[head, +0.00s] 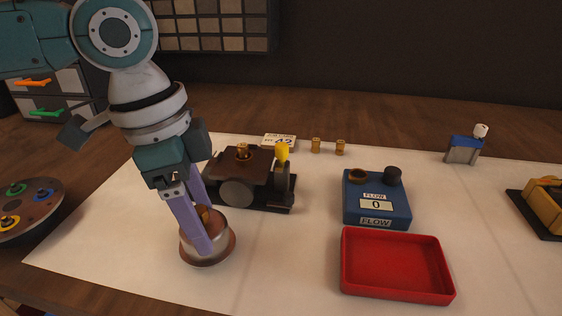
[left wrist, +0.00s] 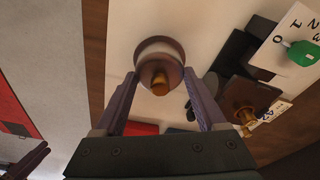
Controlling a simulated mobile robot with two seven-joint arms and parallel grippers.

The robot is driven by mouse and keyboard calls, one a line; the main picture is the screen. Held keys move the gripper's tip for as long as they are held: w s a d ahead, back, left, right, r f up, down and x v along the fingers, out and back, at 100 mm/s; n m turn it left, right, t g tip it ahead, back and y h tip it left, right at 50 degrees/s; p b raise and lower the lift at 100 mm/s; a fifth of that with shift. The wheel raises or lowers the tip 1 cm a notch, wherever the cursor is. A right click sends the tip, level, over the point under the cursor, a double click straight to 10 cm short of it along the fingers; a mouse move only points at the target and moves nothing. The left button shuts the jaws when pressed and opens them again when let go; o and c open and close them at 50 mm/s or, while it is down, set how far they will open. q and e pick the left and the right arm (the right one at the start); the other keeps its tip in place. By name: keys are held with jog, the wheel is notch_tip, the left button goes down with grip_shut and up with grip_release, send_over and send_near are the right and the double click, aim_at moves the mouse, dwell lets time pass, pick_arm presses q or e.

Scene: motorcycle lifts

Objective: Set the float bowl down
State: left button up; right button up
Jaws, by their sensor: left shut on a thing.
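The float bowl (head: 222,247) is a round metal cup with a copper-brown rim, at the front left of the white mat (head: 290,270). My left gripper (head: 206,238) reaches down and is shut on it. In the left wrist view the bowl (left wrist: 160,52) is between the two purple fingers, with a brass piece at its middle. The bowl looks upright and close to the mat; I cannot tell whether it touches. A purple finger-like part (left wrist: 28,160) at the lower left of the wrist view looks like my right gripper, mostly cut off.
A brown carburetor-like block (head: 245,170) on a dark stand is just behind the bowl. A blue flow box (head: 377,203) and an empty red tray (head: 395,265) stand to the right. Two brass pieces (head: 327,146) stand at the back. The mat's front middle is clear.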

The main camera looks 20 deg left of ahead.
pick_arm(q)
jog(key=shift+f, duration=0.55)
jog(key=o, duration=1.4)
jog(key=shift+f, duration=0.1)
